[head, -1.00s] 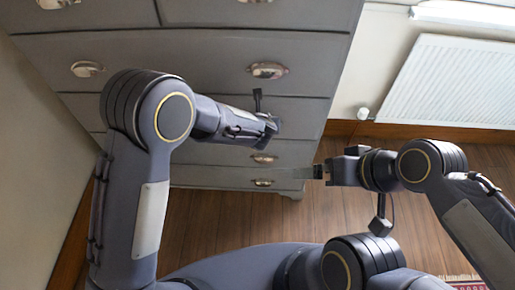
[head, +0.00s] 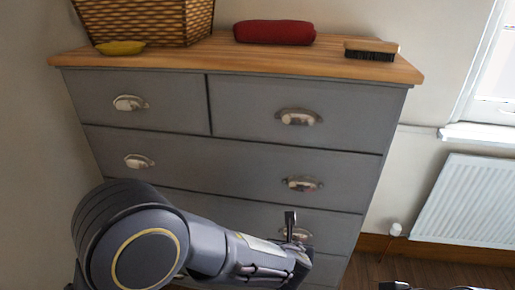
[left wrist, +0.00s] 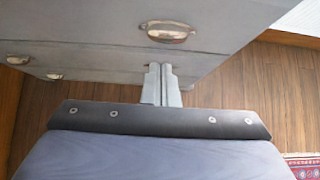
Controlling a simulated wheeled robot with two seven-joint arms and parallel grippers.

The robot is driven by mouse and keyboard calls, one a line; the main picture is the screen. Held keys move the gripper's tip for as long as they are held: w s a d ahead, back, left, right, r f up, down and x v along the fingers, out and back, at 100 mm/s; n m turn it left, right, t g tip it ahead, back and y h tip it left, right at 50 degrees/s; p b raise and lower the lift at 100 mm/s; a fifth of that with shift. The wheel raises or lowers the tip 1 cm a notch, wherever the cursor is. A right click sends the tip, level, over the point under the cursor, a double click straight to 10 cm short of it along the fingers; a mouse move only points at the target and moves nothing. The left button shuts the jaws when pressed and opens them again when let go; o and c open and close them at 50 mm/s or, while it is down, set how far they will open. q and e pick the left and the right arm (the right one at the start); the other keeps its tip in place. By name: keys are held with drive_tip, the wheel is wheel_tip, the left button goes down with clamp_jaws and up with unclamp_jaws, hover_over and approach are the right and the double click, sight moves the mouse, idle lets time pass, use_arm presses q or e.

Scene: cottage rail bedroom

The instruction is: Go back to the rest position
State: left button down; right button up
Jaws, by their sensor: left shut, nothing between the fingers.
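My left arm reaches in from the lower left in the head view, in front of the grey chest of drawers (head: 240,155). My left gripper (head: 303,266) is before the lower drawers, at the right part of the chest front. In the left wrist view its two fingers (left wrist: 161,85) are together with nothing between them, and they point towards the drawer front and floor. How close they are to the chest is hard to tell. Of my right arm only dark slivers show at the bottom edge of the head view; its gripper fingers are out of sight.
On the wooden chest top stand a wicker basket (head: 150,22), a yellow dish (head: 120,47), a red rolled cloth (head: 274,32) and a brush (head: 371,49). A white radiator (head: 465,205) is at the right. Cup-shaped handles (left wrist: 170,31) stick out from the drawers. Wooden floor (left wrist: 262,85) shows right of the chest.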

use_arm(q)
drive_tip(key=s+a+r+n+g+y+p, duration=0.1)
drive_tip(key=a+r+n+p, duration=0.1)
drive_tip(key=a+r+n, duration=0.5)
drive_tip(key=s+a+r+n+g+y+p, duration=0.1)
drive_tip(key=a+r+n, duration=0.1)
drive_tip(key=a+n, duration=0.6)
drive_tip(key=s+a+r+n+y+p, duration=0.15)
drive_tip(key=a+r+n, duration=0.25)
drive_tip(key=a, duration=0.7)
drive_tip(key=s+a+r+n+g+h+p, duration=0.2)
drive_tip(key=s+a+r+n+p, duration=0.15)
drive_tip(key=s+a+n, duration=0.6)
drive_tip(key=s+d+r+n+h+p, duration=0.1)
drive_tip(key=s+d+r+n+h, duration=0.1)
drive_tip(key=s+n, duration=0.6)
drive_tip(key=r+n, duration=0.1)
drive_tip(key=n, duration=0.3)
drive_tip(key=shift+s+d+r+t+h+p, duration=0.15)
drive_tip(key=shift+s+d+t+h+p, duration=0.1)
drive_tip(key=shift+s+t+h+p, duration=0.1)
